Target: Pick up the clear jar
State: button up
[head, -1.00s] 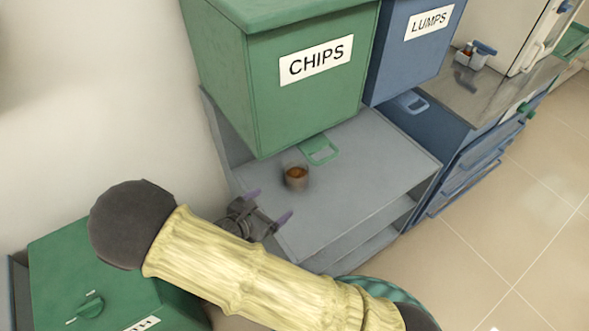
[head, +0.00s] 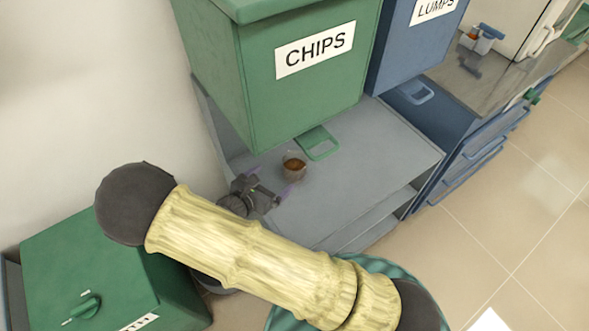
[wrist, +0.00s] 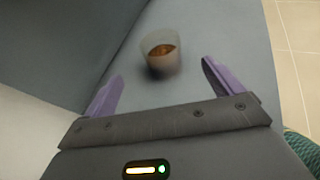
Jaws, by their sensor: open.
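The clear jar (head: 294,166) stands upright on the grey shelf below the green CHIPS bin, with something orange-brown inside. It also shows in the wrist view (wrist: 161,55), slightly blurred, ahead of the fingertips and roughly between their lines. My gripper (head: 273,184) is open and empty, just left of and nearer than the jar in the head view. Its two purple fingers show apart in the wrist view (wrist: 161,72).
The green CHIPS bin (head: 300,95) overhangs the grey shelf (head: 350,175), its green handle (head: 317,142) close behind the jar. A blue LUMPS bin (head: 405,45) stands right of it. A green box (head: 80,265) is at lower left. The shelf right of the jar is clear.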

send_near(301, 156)
jog(key=shift+w+d+f, duration=0.3)
jog(key=shift+w+f, duration=0.15)
jog(key=shift+w, duration=0.1)
jog(key=shift+w+d+f, duration=0.3)
jog(key=shift+w+f, duration=0.2)
jog(key=shift+w, duration=0.1)
jog(key=x, duration=0.5)
jog(key=shift+w+d+r, duration=0.1)
jog(key=shift+d+r, duration=0.05)
jog(key=shift+r, duration=0.05)
jog(key=shift+c, duration=0.4)
jog(key=c, duration=1.2)
jog(key=shift+r, duration=0.1)
